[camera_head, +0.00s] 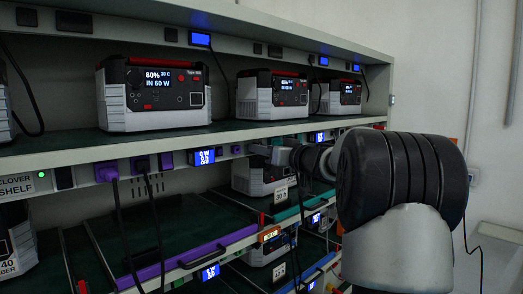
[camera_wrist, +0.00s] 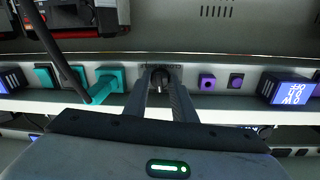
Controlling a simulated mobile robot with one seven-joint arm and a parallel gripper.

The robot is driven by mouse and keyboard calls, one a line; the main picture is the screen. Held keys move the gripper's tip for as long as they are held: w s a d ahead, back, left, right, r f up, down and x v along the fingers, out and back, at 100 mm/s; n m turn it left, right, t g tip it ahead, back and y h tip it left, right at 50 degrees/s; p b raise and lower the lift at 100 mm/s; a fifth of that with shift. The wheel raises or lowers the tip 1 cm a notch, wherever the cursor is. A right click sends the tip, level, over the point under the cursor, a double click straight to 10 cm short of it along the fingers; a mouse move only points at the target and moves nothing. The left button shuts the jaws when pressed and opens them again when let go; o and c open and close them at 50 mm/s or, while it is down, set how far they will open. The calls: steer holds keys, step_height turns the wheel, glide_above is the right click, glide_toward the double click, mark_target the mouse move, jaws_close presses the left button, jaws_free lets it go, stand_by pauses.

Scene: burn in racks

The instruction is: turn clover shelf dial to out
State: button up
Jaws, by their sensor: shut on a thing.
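The clover shelf label (camera_head: 17,184) is at the left end of the middle shelf's front strip in the head view. In the head view the dial is hidden by my gripper.
A teal plug (camera_wrist: 108,80) with a thick lead sits left of the dial in the wrist view. A purple socket (camera_wrist: 207,82) and a lit display (camera_wrist: 288,90) are to the right. In the head view, a purple plug (camera_head: 107,172) has a hanging black cable. Power stations (camera_head: 152,92) stand above.

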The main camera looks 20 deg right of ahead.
steer(key=n+b, duration=0.3)
steer(key=n, duration=0.8)
steer(key=shift+f+y, duration=0.15)
steer(key=shift+y, duration=0.25)
steer(key=shift+n, duration=0.3)
steer(key=o, duration=1)
steer(key=shift+o, duration=0.2)
